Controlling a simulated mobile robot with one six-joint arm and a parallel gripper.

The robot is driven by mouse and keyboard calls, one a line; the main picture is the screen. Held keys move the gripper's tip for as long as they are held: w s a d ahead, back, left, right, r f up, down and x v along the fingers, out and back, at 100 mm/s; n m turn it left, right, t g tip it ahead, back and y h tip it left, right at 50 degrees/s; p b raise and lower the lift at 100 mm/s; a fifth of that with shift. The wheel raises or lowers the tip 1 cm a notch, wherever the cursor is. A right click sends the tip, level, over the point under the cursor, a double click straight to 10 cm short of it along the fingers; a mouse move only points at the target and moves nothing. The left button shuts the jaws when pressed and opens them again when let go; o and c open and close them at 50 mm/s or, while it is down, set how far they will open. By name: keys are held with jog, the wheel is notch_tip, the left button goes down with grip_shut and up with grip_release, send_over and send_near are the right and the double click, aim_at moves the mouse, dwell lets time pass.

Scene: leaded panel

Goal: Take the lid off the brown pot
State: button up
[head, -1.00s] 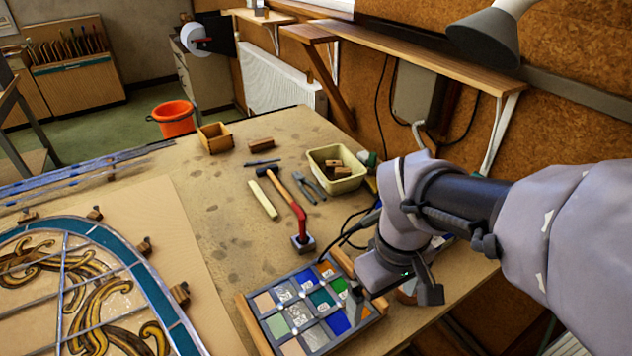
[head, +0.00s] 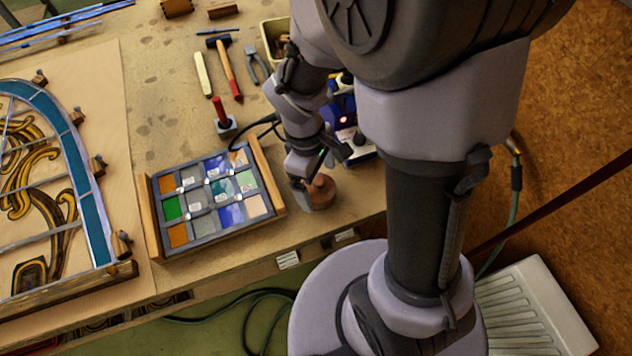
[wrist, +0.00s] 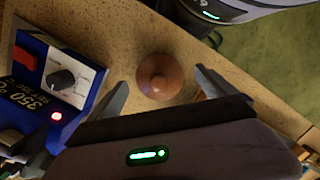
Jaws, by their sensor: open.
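The brown pot (head: 320,192) stands on the workbench near its front edge, right of the glass sample tray. In the wrist view its round brown lid (wrist: 160,77) with a small knob is seen from above, and it covers the pot. My gripper (wrist: 160,82) is open, with one finger on each side of the lid and a gap to each. In the head view my gripper (head: 325,170) is just above and beside the pot, and my arm hides part of it. The gripper holds nothing.
A blue soldering station (wrist: 58,75) with a lit red light stands close to the pot. The sample tray (head: 150,215) lies left of it. The bench edge is close by.

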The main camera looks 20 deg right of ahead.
jog(key=shift+d+f, duration=0.1)
jog(key=shift+f, duration=0.15)
jog(key=shift+s+r, duration=0.1)
jog(key=shift+c, duration=0.2)
jog(key=c, duration=1.4)
jog(key=shift+r, duration=0.1)
